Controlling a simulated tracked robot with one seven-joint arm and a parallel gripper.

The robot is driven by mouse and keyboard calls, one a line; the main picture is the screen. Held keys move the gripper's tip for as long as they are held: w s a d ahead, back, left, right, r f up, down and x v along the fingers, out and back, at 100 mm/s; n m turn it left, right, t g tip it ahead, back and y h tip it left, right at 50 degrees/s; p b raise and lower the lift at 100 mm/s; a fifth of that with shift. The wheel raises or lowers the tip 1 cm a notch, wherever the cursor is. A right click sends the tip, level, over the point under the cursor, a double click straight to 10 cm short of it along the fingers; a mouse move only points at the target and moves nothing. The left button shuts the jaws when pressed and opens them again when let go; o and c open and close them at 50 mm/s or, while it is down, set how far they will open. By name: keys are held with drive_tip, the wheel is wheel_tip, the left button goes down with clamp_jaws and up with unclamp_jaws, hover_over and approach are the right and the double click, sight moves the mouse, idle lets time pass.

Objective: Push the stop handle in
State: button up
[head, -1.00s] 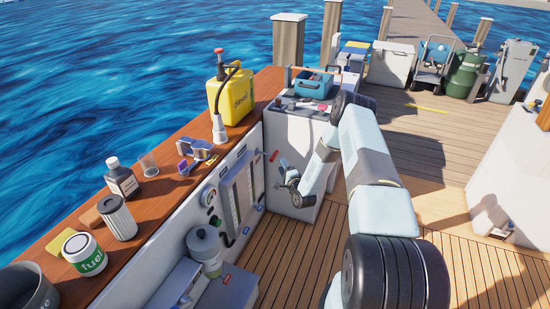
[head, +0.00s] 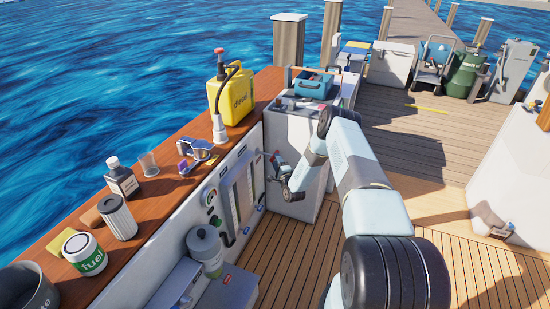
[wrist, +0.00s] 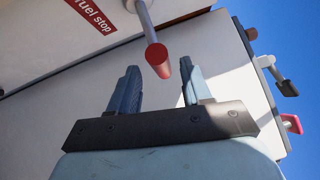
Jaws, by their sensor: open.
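The stop handle (wrist: 159,60) is a red knob on a grey rod that sticks out from a white panel. A red "fuel stop" label (wrist: 90,14) is beside the rod. In the wrist view, my gripper (wrist: 160,70) is open, and the red knob shows between its two fingertips. I cannot tell whether a finger touches it. In the head view, my gripper (head: 276,168) is close to the panel, and the small red knob (head: 276,153) shows just beyond it.
More levers, one black-tipped (wrist: 288,88) and one red (wrist: 292,124), stand at the right in the wrist view. A wooden ledge (head: 165,195) holds a yellow diesel can (head: 238,95) and bottles.

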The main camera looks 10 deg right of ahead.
sight(271, 155)
drive_tip(key=shift+w+a+r, duration=0.15)
drive_tip(key=shift+w, duration=0.8)
drive_tip(key=shift+w+a+r, duration=0.1)
drive_tip(key=shift+w+r, duration=0.05)
drive_tip(key=shift+w, duration=0.75)
clamp_jaws()
